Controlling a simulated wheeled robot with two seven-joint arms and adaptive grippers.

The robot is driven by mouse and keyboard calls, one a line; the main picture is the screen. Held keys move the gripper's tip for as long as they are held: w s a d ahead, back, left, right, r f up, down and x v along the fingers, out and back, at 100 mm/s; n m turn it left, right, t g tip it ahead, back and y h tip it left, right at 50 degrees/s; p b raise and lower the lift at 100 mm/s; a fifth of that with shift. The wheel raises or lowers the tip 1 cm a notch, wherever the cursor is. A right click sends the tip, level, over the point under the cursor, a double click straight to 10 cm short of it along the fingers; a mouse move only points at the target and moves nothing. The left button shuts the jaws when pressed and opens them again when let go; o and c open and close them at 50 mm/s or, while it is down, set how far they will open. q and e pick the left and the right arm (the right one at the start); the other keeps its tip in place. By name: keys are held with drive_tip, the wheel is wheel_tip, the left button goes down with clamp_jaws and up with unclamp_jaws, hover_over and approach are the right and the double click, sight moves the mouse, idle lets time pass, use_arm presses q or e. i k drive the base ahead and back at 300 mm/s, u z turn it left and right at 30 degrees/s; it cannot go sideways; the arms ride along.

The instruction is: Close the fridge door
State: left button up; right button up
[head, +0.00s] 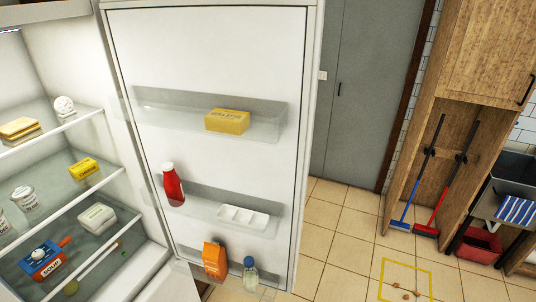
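The fridge door (215,60) stands wide open in the head view, its white inner face turned towards me. Its clear shelves hold a yellow box (227,121), a red bottle (173,186), a white tray (243,217), an orange carton (214,261) and a small clear bottle (250,273). The lit fridge interior (60,70) is at the left, with glass shelves (75,206) carrying food. The door's outer face is hidden, and its lower end is cut off by the frame. Neither of my grippers is in view.
Tiled floor (335,240) lies open to the right of the door, with a yellow square outline (405,262) around small brown bits. A wooden cabinet (480,60) with a blue broom (425,170) and a red broom (450,185) stands right. A red bucket (478,245) is beside it.

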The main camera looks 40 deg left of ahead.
sight(176, 62)
drive_tip(key=z, duration=0.15)
drive_tip(key=i, duration=2.6)
drive_tip(key=u, duration=3.05)
drive_tip(key=i, duration=0.7)
drive_tip(key=u, duration=1.1)
